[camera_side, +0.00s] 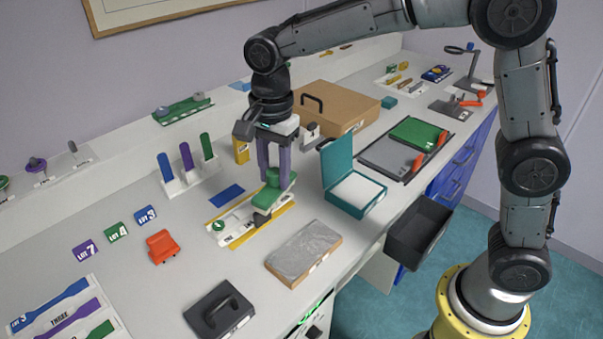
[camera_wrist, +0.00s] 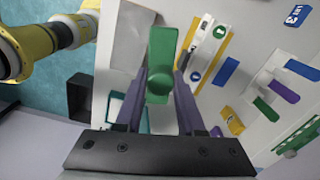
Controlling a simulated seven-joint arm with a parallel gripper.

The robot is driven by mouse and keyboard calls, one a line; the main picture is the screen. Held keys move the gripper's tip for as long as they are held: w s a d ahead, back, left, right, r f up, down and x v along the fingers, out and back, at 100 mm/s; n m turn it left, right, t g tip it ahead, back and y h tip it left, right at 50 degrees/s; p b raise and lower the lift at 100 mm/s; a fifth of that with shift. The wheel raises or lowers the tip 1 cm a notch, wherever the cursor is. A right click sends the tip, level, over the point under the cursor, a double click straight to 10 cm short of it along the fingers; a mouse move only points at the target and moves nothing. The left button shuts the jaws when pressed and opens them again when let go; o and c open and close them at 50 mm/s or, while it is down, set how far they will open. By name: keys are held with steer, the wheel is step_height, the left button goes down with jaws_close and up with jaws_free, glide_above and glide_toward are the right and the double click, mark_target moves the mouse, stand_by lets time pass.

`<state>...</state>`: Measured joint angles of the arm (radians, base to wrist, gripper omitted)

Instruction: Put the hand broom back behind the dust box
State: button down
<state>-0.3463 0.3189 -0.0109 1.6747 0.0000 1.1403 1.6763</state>
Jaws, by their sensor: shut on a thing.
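My gripper (camera_side: 271,168) points down over the middle of the bench, its purple fingers shut on a green piece (camera_side: 275,193) with a rounded knob. In the wrist view the green piece (camera_wrist: 162,50) sits between the fingers (camera_wrist: 160,88). A dark grey part shows below it, over the white and yellow strip; I cannot tell whether they touch. No bristles are clear, so I cannot tell whether this is the hand broom. A dark grey open box (camera_side: 420,228), perhaps the dust box, is at the bench's front edge, right of my gripper. It also shows in the wrist view (camera_wrist: 79,96).
The white and yellow strip (camera_side: 232,232) lies under the gripper. A teal open-lidded box (camera_side: 349,210) stands close on the right, and a grey-topped slab (camera_side: 304,250) lies in front. A rack of upright coloured pieces (camera_side: 186,180) stands left; a brown case (camera_side: 340,103) stands behind.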

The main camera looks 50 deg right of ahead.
steer(key=w+d+m, duration=0.1)
steer(key=w+d, duration=1.3)
steer(key=d, duration=0.1)
steer(key=w+d+f+m, duration=0.15)
steer(key=d+f, duration=0.25)
steer(key=d, duration=0.4)
steer(key=shift+s+d+f, duration=0.1)
steer(key=shift+d+f, duration=0.05)
steer(key=shift+f, duration=2.35)
steer(key=shift+s+d+f, duration=0.1)
steer(key=shift+f, duration=2.4)
steer(key=c, duration=0.5)
jaws_free()
steer(key=shift+f, duration=0.15)
